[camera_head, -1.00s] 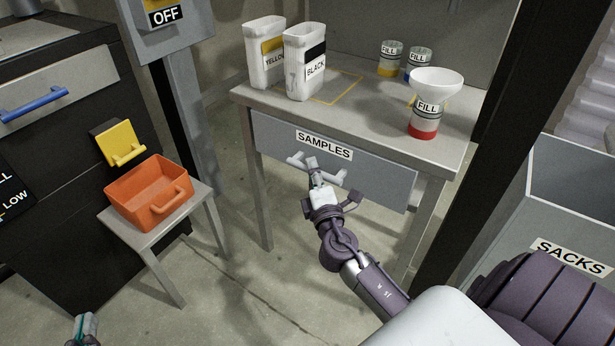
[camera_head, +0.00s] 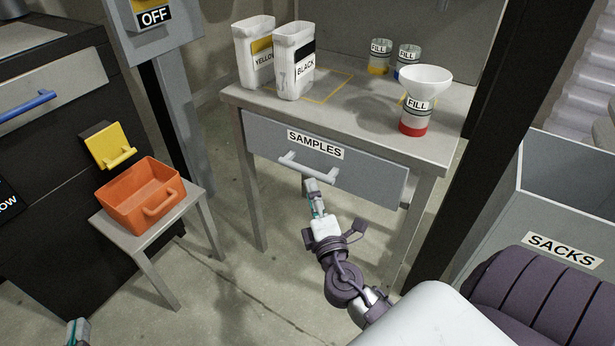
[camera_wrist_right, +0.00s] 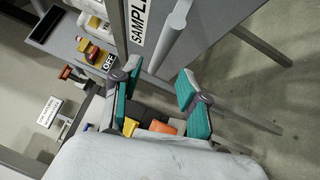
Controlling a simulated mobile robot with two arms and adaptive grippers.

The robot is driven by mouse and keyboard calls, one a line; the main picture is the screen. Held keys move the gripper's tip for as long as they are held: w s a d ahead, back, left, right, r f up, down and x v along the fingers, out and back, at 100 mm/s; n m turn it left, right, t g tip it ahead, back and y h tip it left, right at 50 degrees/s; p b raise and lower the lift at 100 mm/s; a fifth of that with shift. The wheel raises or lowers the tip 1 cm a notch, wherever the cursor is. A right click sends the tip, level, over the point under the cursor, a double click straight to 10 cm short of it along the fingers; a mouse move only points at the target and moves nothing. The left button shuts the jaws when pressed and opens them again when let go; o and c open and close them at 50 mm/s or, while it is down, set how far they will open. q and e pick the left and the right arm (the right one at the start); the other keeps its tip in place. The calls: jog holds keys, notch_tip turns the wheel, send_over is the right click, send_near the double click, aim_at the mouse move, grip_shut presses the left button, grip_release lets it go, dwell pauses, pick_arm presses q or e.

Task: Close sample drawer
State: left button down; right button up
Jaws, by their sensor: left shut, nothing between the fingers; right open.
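The grey sample drawer (camera_head: 370,178) sits under the table top, its front labelled SAMPLES. Its front looks close to the table frame; I cannot tell whether a small gap is left. A pale bar handle (camera_head: 308,168) crosses the front and also shows in the wrist view (camera_wrist_right: 172,35). My right gripper (camera_head: 311,186) is just in front of and below the handle, apart from it. In the wrist view its teal-padded fingers (camera_wrist_right: 157,88) are spread with nothing between them. My left gripper (camera_head: 78,328) is shut and empty at the bottom left edge, far from the drawer.
On the table (camera_head: 375,117) stand a YELLOW container (camera_head: 255,60), a BLACK container (camera_head: 294,70), small FILL jars and a red-based FILL jar with a funnel (camera_head: 417,100). An orange bin (camera_head: 140,195) sits on a stool to the left. A SACKS bin (camera_head: 500,225) and dark post flank the right.

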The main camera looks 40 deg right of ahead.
jog(key=shift+v, duration=2.25)
